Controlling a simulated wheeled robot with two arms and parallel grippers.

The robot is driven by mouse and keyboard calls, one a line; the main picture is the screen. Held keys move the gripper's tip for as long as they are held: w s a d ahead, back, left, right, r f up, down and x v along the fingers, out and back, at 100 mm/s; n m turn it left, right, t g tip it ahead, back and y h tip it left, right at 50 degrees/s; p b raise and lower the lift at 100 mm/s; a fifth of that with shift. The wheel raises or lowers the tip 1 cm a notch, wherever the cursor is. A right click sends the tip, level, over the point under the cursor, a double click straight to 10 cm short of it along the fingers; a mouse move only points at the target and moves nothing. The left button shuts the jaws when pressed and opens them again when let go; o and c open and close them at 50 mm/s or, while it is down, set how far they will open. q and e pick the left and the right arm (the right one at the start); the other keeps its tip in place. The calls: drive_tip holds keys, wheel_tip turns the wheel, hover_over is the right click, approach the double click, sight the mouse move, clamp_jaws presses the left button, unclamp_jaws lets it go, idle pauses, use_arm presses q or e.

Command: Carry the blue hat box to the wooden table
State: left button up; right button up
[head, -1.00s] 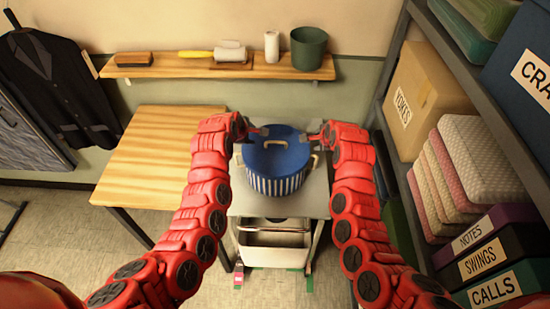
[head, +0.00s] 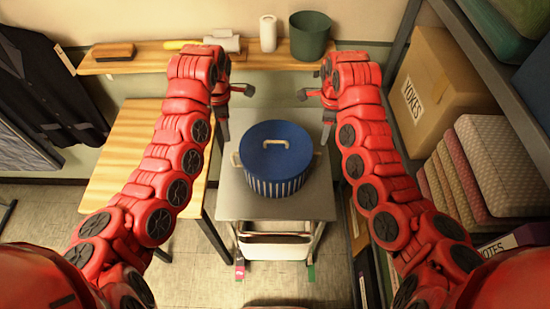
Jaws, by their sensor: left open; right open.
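The blue hat box (head: 272,160) has a blue lid with a pale handle and striped sides with side handles. It stands upright on a grey metal cart (head: 300,207). The wooden table (head: 128,150) is left of the cart, partly hidden behind my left arm. My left gripper (head: 236,106) is open and empty, beyond and left of the box, apart from it. My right gripper (head: 314,108) is open and empty, beyond and right of the box, apart from it.
A wall shelf (head: 125,66) holds a brush (head: 113,51), a roller, a white cylinder (head: 268,33) and a green pot (head: 309,36). A dark jacket (head: 50,80) hangs left. A rack with a cardboard box (head: 435,88) and cushions (head: 482,165) stands right. Floor shows in front of the table.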

sight(232, 156)
use_arm(q)
wheel_tip(232, 156, down, 4)
drive_tip(key=shift+w+r, duration=0.1)
drive_tip(key=shift+r, duration=0.05)
use_arm(e)
wheel_tip(232, 156, down, 4)
drive_tip(key=shift+w+a+r, duration=0.1)
drive_tip(key=shift+a, duration=0.05)
use_arm(q)
drive_tip(key=shift+f, duration=0.7)
use_arm(e)
drive_tip(key=shift+f, duration=0.8)
use_arm(q)
wheel_tip(232, 156, down, 12)
drive_tip(key=shift+f, duration=0.25)
use_arm(e)
wheel_tip(232, 156, down, 12)
drive_tip(key=shift+f, duration=0.15)
use_arm(q)
drive_tip(key=shift+c, duration=0.2)
use_arm(e)
drive_tip(key=shift+c, duration=0.2)
use_arm(q)
clamp_jaws()
use_arm(e)
clamp_jaws()
